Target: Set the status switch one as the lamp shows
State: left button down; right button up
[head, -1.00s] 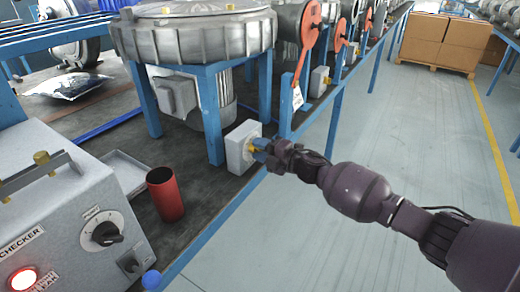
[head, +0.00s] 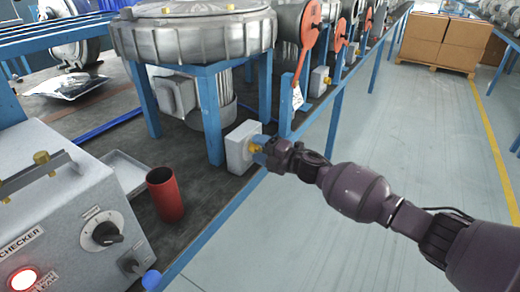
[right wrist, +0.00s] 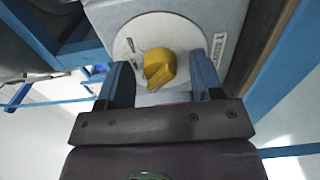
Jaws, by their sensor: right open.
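The status switch is a pale box (head: 238,148) at the bench edge. Its yellow knob (right wrist: 158,65) sits on a round white plate (right wrist: 150,40) in the right wrist view. My right gripper (head: 260,149) is open at the switch face, with one blue finger on each side of the knob. In the right wrist view its fingers (right wrist: 160,82) show gaps to the knob. The lamp (head: 24,279) on the grey checker box glows red; its small label is hard to read. My left gripper is not in view.
The checker box (head: 60,215) carries a black dial (head: 103,233). A red cup (head: 165,195) and a shallow tray (head: 122,172) stand beside it. A large blower (head: 195,40) on blue legs stands behind the switch.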

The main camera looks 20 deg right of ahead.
jog(key=p+v, duration=0.2)
jog(key=v, duration=0.9)
jog(key=shift+w, duration=0.1)
dwell(0.4)
